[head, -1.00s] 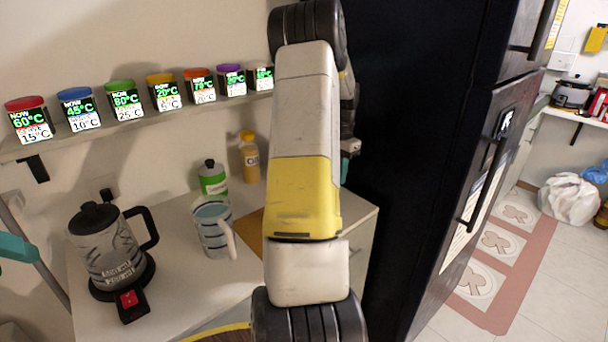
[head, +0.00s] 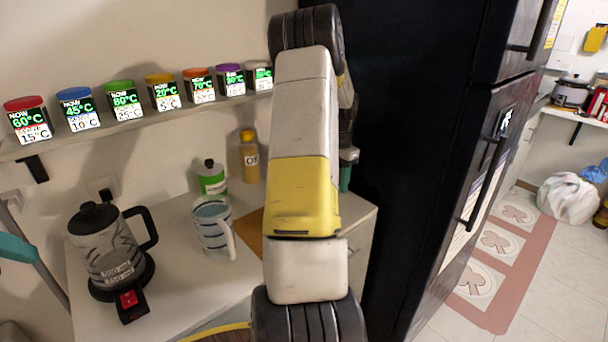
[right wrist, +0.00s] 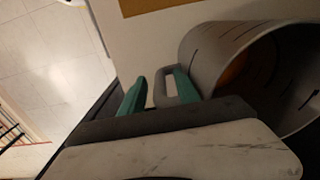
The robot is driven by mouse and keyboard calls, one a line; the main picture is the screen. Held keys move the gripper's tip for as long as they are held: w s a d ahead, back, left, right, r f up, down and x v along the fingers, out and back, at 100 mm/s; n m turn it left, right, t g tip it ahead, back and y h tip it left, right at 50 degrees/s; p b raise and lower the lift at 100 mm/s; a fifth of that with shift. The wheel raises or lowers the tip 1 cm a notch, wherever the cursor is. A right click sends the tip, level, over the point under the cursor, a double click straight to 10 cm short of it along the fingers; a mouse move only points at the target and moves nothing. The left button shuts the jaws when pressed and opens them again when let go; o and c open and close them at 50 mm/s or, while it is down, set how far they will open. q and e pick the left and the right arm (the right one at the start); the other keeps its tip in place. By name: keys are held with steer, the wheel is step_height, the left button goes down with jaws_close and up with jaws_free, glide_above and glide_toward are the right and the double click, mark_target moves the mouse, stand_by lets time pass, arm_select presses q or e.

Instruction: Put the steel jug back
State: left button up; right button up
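The steel jug (right wrist: 222,45) is a wide grey cylinder with dark slit-like marks. In the right wrist view it fills the right side, its open mouth toward the camera and something orange-brown showing inside. Its grey loop handle (right wrist: 161,84) points left. My right gripper (right wrist: 157,88) has its green fingers apart, one on each side of the handle's outer bar, with a small gap at the left finger. In the head view a teal finger (head: 345,177) shows beside my forearm, which hides the jug and most of the gripper.
On the white counter (head: 170,270) stand a kettle (head: 107,255), a striped measuring jug (head: 211,232), a green bottle (head: 212,180) and a yellow bottle (head: 249,160). Several labelled spice dispensers line the shelf (head: 140,120). The black fridge (head: 420,130) stands close on the right.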

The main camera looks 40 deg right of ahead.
step_height(320, 180, up, 12)
steer(key=shift+r, duration=0.1)
steer(key=shift+a+r, duration=0.2)
steer(key=shift+a, duration=0.05)
steer(key=s+a+r+n+t+y, duration=0.1)
steer(key=a+r+n, duration=0.2)
steer(key=a, duration=0.6)
steer(key=s+a+r+n+t, duration=0.1)
steer(key=a+r+n+t, duration=0.2)
steer(key=a, duration=0.6)
steer(key=s+a+r+n+y, duration=0.1)
steer(key=a+r+n, duration=0.25)
steer(key=a, duration=0.55)
steer(key=s+a+n+t, duration=0.2)
steer(key=s+a+n, duration=0.6)
steer(key=s+a, duration=0.3)
steer(key=a, duration=0.3)
steer(key=shift+s+a+f, duration=0.15)
steer(key=shift+a+f, duration=0.2)
steer(key=shift+d, duration=0.1)
